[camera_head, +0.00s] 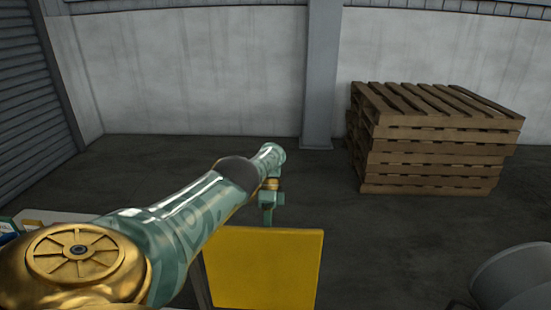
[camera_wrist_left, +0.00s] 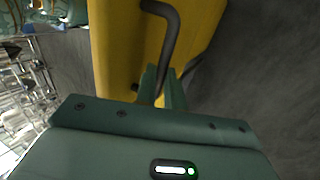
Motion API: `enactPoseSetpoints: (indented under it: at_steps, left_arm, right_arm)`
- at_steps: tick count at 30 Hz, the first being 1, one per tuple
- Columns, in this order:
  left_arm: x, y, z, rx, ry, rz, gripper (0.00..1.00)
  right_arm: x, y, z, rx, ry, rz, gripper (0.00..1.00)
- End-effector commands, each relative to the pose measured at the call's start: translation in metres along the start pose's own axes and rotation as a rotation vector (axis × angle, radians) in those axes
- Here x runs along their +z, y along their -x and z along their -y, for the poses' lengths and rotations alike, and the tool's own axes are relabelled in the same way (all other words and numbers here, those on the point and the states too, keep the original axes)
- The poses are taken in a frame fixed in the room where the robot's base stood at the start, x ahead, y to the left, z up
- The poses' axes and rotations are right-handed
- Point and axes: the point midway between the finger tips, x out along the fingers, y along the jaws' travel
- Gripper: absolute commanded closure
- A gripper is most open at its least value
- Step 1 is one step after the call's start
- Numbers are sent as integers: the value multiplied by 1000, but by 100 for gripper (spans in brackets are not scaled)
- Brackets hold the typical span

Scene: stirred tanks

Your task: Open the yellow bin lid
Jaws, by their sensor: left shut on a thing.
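The yellow bin lid (camera_head: 265,268) shows as a flat yellow panel at the bottom middle of the head view. I cannot tell how far it is tilted. My left gripper (camera_head: 267,220) is at its upper edge, with the arm reaching over from the left. In the left wrist view the yellow surface (camera_wrist_left: 120,45) carries a dark bent handle (camera_wrist_left: 172,30). The green fingers of my left gripper (camera_wrist_left: 163,88) are shut on the lower end of that handle. The rest of the bin is hidden. My right gripper is not in view.
A stack of wooden pallets (camera_head: 435,145) stands at the right by the wall. A grey rounded object (camera_head: 515,278) is at the lower right. A grey pillar (camera_head: 321,75) stands at the back. Open floor (camera_head: 390,240) lies between the yellow panel and the pallets.

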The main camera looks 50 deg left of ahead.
Motion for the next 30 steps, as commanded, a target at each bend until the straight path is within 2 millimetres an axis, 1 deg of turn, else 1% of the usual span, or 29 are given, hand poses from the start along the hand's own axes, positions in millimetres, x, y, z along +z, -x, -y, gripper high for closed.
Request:
enactPoseSetpoints:
  at_steps: [1, 13, 14, 15, 16, 23, 26, 30]
  left_arm:
    - [3, -6, 2, 12, 5, 5, 100]
    - [3, -5, 1, 15, 3, 2, 100]
    - [3, -5, 1, 15, 3, 2, 84]
    - [3, -5, 1, 15, 3, 2, 73]
    - [2, -5, 1, 15, 3, 2, 67]
    - [1, -2, 1, 10, 0, -1, 67]
    - [1, 1, 2, 9, -1, -3, 67]
    - [0, 17, 5, 9, 0, -4, 67]
  right_arm:
    - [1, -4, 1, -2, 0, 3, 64]
    - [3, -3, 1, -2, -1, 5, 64]
    - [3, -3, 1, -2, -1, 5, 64]
    - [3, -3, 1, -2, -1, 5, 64]
    - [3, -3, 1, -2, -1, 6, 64]
    - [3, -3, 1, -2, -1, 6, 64]
    - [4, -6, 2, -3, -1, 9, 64]
    - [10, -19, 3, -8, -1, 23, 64]
